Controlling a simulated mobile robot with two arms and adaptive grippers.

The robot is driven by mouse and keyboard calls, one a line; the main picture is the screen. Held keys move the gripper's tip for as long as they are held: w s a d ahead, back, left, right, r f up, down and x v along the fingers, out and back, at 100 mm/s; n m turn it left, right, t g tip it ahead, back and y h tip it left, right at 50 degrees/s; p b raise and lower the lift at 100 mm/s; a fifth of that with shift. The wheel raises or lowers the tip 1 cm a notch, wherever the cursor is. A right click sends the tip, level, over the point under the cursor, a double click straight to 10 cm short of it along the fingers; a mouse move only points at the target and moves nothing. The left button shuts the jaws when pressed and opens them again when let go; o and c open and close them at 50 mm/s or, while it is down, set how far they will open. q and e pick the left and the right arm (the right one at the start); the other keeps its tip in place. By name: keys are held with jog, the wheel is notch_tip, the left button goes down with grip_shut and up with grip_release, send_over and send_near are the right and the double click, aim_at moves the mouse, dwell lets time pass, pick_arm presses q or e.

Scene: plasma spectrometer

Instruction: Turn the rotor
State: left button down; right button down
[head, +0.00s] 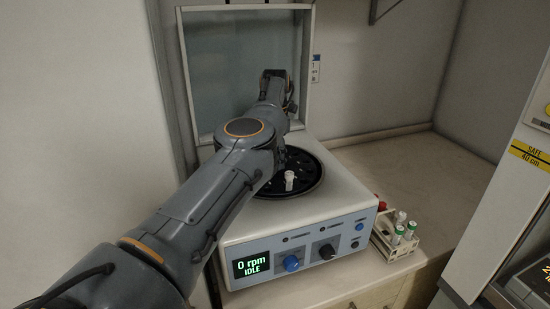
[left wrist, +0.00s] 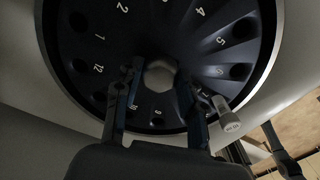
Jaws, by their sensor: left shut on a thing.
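The rotor (head: 312,172) is a dark disc inside the open spectrometer's white housing. In the left wrist view the rotor (left wrist: 195,30) shows numbered holes around a pale central hub (left wrist: 160,75). My left gripper (left wrist: 158,90) is shut on this hub, one finger on each side. In the head view my left arm (head: 225,165) reaches over the machine and hides the fingers and part of the rotor. One white-capped tube (head: 290,181) stands in the rotor near its front; it also shows in the left wrist view (left wrist: 227,112), right of the fingers.
The lid (head: 240,60) stands raised behind the rotor. The front panel has a display (head: 252,264) reading 0 rpm IDLE, a blue knob (head: 291,263) and a black knob (head: 327,252). A rack (head: 397,246) with several capped tubes stands at the right. The bench behind it is clear.

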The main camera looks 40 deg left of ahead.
dwell(0.6)
pick_arm(q)
jog(key=c, duration=0.8)
grip_release()
